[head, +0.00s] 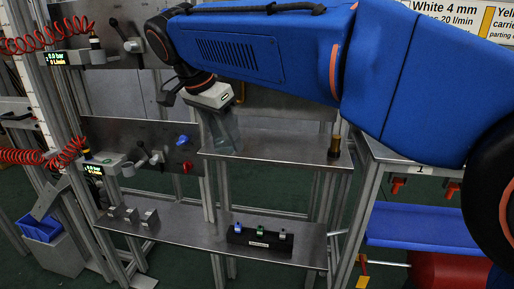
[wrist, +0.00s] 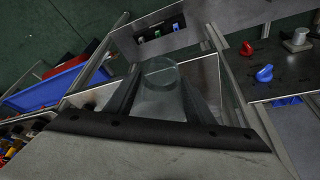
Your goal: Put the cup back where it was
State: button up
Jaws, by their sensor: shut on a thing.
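A clear, see-through cup (wrist: 160,95) is between the two dark fingers of my gripper (wrist: 160,80) in the wrist view. The gripper is shut on it. In the head view, my gripper (head: 214,108) points down at the left end of the upper metal shelf (head: 285,148), and the cup (head: 224,134) shows faintly below it. The cup looks roughly upright and its lower end is close to the shelf top. I cannot tell whether it touches the shelf.
A brass cylinder (head: 334,147) stands at the shelf's right end. The shelf between it and the cup is clear. On the lower shelf (head: 195,228) are a black holder (head: 260,238) with small coloured parts and metal blocks (head: 130,216). A knob panel (head: 125,135) stands left.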

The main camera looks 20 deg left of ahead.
jog(key=w+d+r+n+y, duration=0.1)
jog(key=w+d+r+n, duration=0.15)
jog(key=w, duration=0.25)
jog(key=w+d+r+n+y, duration=0.1)
jog(key=w+d+r+n, duration=0.1)
jog(key=w+r+n, duration=0.3)
jog(key=shift+m, duration=0.75)
jog(key=shift+w+d+f, duration=0.1)
jog(key=shift+w+f, duration=0.05)
jog(key=shift+f, duration=2.45)
jog(key=shift+w+d+f, duration=0.1)
jog(key=shift+w+f, duration=0.05)
jog(key=shift+f, duration=2.45)
jog(key=o, duration=1.2)
jog(key=shift+f, duration=0.1)
jog(key=shift+c, duration=0.2)
jog(key=v, duration=1.2)
jog(key=shift+s, duration=0.1)
